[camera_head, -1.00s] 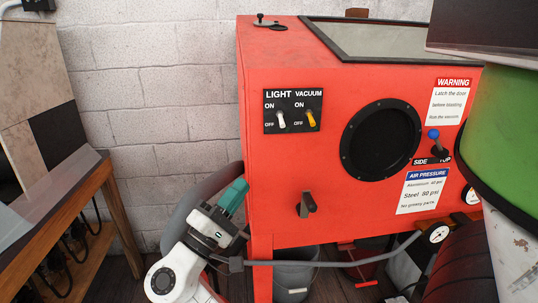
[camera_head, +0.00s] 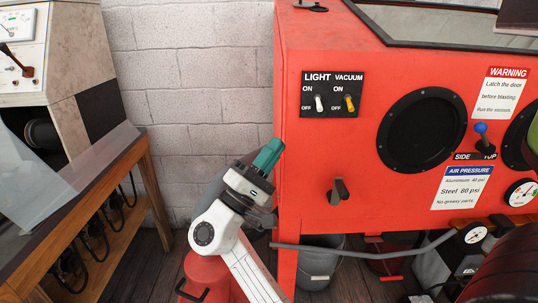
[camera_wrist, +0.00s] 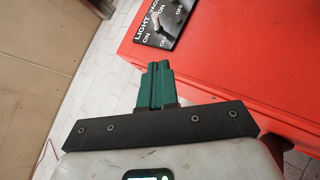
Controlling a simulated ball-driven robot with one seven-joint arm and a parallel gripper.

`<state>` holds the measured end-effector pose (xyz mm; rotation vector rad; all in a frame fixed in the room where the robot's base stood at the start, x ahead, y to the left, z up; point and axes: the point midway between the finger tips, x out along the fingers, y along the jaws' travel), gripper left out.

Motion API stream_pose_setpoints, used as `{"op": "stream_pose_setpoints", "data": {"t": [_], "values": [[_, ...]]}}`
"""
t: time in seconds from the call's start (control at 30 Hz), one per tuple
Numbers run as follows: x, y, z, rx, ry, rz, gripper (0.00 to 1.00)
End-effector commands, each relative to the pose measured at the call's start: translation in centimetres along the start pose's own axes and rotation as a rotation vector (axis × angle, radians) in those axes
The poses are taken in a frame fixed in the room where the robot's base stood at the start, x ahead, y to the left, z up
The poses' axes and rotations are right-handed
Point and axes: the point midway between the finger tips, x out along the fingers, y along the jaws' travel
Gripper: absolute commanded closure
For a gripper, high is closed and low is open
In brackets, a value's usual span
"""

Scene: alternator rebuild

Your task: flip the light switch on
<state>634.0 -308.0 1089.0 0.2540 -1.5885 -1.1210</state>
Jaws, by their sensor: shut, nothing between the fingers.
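The light switch (camera_head: 319,103) is a small white toggle on a black panel (camera_head: 334,76) marked LIGHT and VACUUM, on the front of a red cabinet (camera_head: 320,150). Its lever appears to point down, toward OFF. My gripper (camera_head: 268,154) has teal fingers, shut and empty. In the head view it shows beside the cabinet's left front edge, lower and left of the panel, apart from the switch.
A yellow vacuum toggle (camera_head: 349,103) sits just right of the light switch. A dark knob (camera_head: 338,191) and a round black port (camera_head: 420,131) are on the cabinet front. A wooden bench (camera_head: 150,180) stands left. A hose (camera_head: 370,252) and grey bucket (camera_head: 318,262) are below.

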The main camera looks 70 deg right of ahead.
Motion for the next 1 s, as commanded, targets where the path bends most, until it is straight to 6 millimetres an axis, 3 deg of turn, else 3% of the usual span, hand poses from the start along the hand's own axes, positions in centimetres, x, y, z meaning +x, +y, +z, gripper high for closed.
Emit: {"op": "stream_pose_setpoints", "data": {"t": [0.2, 0.4, 0.63, 1.0], "values": [[4.7, 0.2, 0.1, 0.000, -0.005, 0.000, 1.00], [7.2, 0.1, 1.5, -0.001, -0.002, 0.000, 1.00], [8.4, 0.0, 2.8, 0.000, -0.001, 0.000, 1.00], [8.5, 0.0, 2.9, 0.000, 0.000, 0.000, 1.00]]}}
